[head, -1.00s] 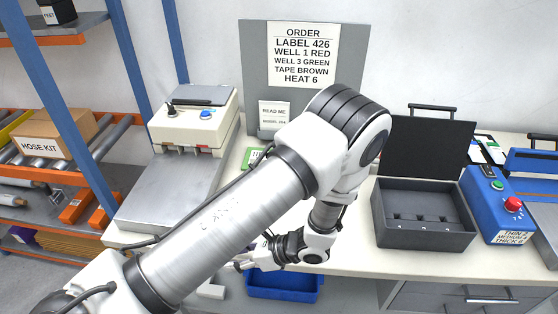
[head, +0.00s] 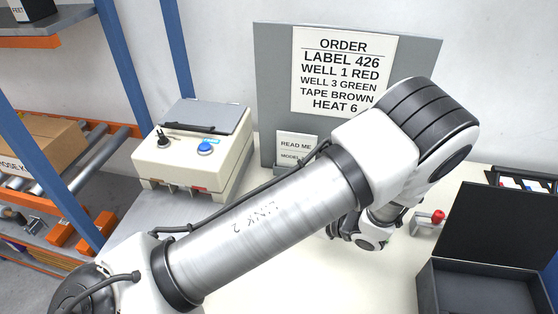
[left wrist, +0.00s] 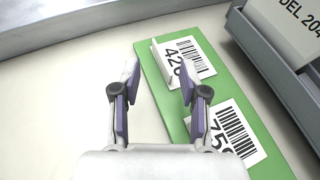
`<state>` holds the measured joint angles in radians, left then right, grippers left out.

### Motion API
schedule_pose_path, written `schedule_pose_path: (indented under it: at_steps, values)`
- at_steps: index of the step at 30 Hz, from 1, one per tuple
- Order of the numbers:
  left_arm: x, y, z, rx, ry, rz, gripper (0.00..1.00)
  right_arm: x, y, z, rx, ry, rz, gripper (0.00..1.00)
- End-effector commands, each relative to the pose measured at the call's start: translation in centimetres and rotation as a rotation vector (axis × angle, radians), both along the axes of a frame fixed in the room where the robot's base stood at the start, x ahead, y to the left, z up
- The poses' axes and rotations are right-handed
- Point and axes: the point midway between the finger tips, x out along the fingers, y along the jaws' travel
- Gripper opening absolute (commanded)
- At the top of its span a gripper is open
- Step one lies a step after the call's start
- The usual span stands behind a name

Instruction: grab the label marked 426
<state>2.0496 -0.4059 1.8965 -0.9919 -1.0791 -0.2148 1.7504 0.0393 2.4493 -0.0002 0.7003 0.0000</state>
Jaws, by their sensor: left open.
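The label marked 426 (left wrist: 187,60) is a white card with a barcode, on a green board (left wrist: 183,109) in the left wrist view. A thin white tab stands at its left edge. My left gripper (left wrist: 158,82) is open, with its purple-padded fingers pointing toward the label's near left side. The right finger overlaps the label's lower edge in the picture; I cannot tell if it touches. A second label, reading 75 and a partly hidden digit (left wrist: 238,128), lies nearer on the board. In the head view my left arm hides the labels. My right gripper is in neither current view.
A grey holder (left wrist: 270,75) with a white card stands right of the green board. In the head view, an order board (head: 275,60) reads label 426. A cream machine with a blue button (head: 205,148) stands left; a black open case (head: 490,235) stands right.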

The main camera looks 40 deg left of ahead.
Motion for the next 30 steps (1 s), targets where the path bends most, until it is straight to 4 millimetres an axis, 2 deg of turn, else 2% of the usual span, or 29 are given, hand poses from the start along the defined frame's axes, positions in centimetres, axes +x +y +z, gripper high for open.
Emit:
schedule_pose_path:
  at_steps: [6,9,12,18,26,27,30]
  values:
    - [-0.1,1.5,-1.6,0.002,0.000,0.001,0.44,-0.1,0.0,-3.8,0.000,0.002,-0.001,0.40]
    - [-0.2,2.3,-1.6,0.001,0.000,0.001,0.44,-0.1,0.0,-4.7,0.000,0.003,-0.001,0.40]
    - [-0.3,3.3,-1.6,-0.001,0.003,0.003,0.44,-0.1,0.0,-4.2,0.000,0.002,-0.001,0.40]
    - [-0.5,6.5,-3.1,-0.001,0.003,0.003,0.44,-0.1,0.0,-3.6,0.000,0.001,-0.001,0.40]
    - [-0.5,7.0,-3.4,0.001,0.001,-0.001,0.44,-0.1,0.0,-3.7,0.000,0.001,-0.001,0.40]
    - [-0.5,7.0,-3.4,0.001,0.001,-0.001,0.30,-0.1,0.0,-3.7,0.000,0.002,-0.001,0.40]
    - [-0.5,7.0,-3.4,0.001,0.001,0.000,0.00,-0.1,0.0,-3.7,0.000,0.001,-0.001,0.40]
